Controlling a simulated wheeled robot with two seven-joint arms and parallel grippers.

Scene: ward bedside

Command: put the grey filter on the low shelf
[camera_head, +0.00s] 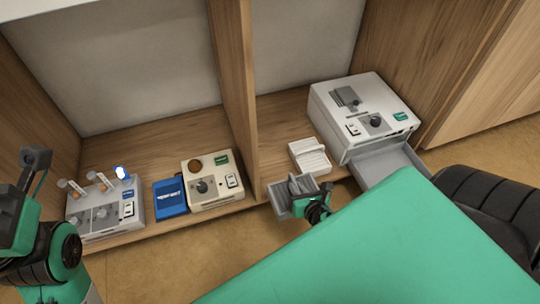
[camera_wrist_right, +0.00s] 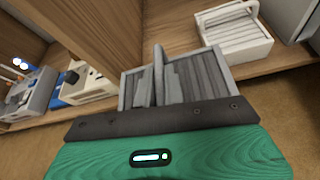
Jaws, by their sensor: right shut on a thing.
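The grey filter (camera_head: 283,205) is a small ribbed box in the grip of my right gripper (camera_head: 302,188). It is at the front edge of the low shelf (camera_head: 270,165), just right of the upright divider. I cannot tell whether it touches the shelf.
A white ribbed filter (camera_head: 312,157) lies on the shelf just behind. A white machine (camera_head: 362,112) with its grey drawer (camera_head: 385,165) pulled out stands right of it. The left bay holds a beige device (camera_head: 211,182), a blue box (camera_head: 170,197) and a tube device (camera_head: 104,212). A wooden divider (camera_head: 235,80) separates the bays.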

